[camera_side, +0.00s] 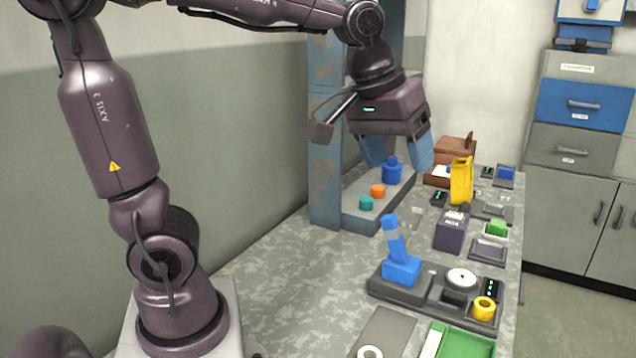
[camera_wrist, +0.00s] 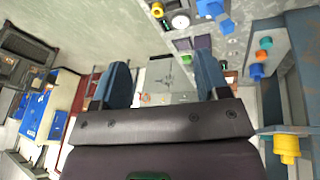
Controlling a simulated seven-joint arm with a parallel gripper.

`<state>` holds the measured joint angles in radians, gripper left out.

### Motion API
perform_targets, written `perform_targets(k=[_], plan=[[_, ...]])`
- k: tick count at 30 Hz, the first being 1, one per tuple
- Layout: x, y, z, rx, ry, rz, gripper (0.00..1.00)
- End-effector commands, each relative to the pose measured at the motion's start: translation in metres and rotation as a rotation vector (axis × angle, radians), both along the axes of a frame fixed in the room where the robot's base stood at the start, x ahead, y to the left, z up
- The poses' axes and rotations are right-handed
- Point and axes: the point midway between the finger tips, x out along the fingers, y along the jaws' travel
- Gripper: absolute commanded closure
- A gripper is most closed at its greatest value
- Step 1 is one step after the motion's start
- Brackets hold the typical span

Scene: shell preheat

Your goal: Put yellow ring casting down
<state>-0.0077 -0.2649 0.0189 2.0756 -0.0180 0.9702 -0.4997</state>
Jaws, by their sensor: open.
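The yellow ring casting (camera_side: 484,308) sits at the right end of a dark fixture base (camera_side: 415,290), below a small dark display. A yellow round thing in the wrist view (camera_wrist: 157,9) at the top edge looks like the same ring. My gripper (camera_side: 397,158) is open, with its two blue fingers apart and nothing visible between them. It is raised near the blue frame at the back, well away from the ring. The fingers also show in the wrist view (camera_wrist: 162,78).
A blue upright tool (camera_side: 398,255) and white dial (camera_side: 461,279) are on the fixture base. A green tray (camera_side: 462,344) and grey plate with a white ring (camera_side: 370,352) lie in front. Blue, orange and teal pieces (camera_side: 377,191) stand by the blue frame (camera_side: 326,140).

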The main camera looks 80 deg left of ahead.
Motion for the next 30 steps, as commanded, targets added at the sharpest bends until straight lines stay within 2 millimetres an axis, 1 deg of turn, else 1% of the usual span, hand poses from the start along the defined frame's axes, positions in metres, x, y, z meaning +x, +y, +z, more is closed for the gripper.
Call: perform_targets(k=[1, 3, 6, 10, 12, 15, 30], plan=[[-0.023, -0.002, 0.000, 0.033, -0.030, -0.080, 0.32], [-0.049, -0.003, -0.004, 0.081, -0.059, -0.190, 0.32], [-0.078, -0.005, -0.013, 0.144, -0.093, -0.319, 0.32], [-0.100, -0.006, -0.025, 0.202, -0.120, -0.431, 0.32], [-0.107, -0.006, -0.029, 0.221, -0.128, -0.466, 0.32], [-0.110, -0.006, -0.032, 0.232, -0.131, -0.486, 0.32], [-0.110, -0.006, -0.031, 0.231, -0.130, -0.485, 0.32]])
